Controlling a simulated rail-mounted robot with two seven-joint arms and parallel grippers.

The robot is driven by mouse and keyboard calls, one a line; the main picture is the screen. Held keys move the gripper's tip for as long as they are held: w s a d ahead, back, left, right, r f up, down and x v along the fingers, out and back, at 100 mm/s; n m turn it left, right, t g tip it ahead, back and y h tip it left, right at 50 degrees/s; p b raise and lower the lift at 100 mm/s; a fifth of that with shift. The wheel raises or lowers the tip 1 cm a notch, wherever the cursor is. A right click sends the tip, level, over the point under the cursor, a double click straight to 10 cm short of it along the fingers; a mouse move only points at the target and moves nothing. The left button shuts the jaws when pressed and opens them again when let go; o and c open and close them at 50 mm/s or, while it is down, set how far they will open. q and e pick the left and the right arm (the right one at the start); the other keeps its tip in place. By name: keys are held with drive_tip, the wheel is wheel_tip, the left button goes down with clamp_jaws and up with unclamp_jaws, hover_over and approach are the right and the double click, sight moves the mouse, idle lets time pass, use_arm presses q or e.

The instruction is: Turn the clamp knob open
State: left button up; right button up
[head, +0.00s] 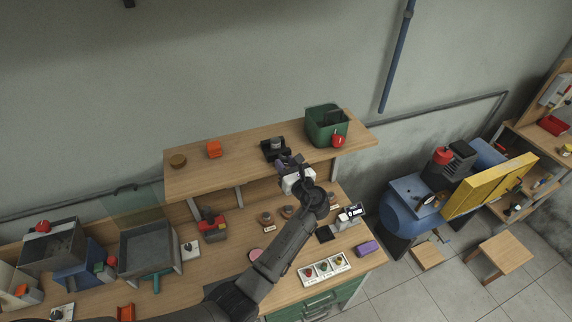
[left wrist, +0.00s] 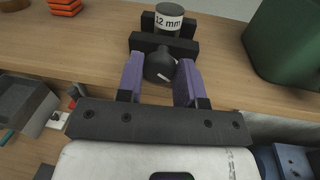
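The clamp (head: 274,149) is a dark block on the raised wooden shelf. In the left wrist view it shows as black jaws (left wrist: 148,42) around a cylinder labelled "12 mm" (left wrist: 168,19). Its round black clamp knob (left wrist: 159,65) with a white mark faces my left gripper (left wrist: 160,72). The purple fingers stand on either side of the knob, seemingly closed against it. In the head view my left gripper (head: 284,165) is at the shelf's front edge by the clamp, and the knob is hard to make out. My right gripper is not in view.
On the shelf (head: 235,161) are a green bin (head: 322,121) to the right of the clamp, and an orange stack (head: 214,149) and a brown disc (head: 178,161) to its left.

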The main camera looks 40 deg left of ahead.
use_arm(q)
drive_tip(key=c, duration=0.4)
drive_tip(key=shift+n, duration=0.7)
drive_tip(key=o, duration=0.9)
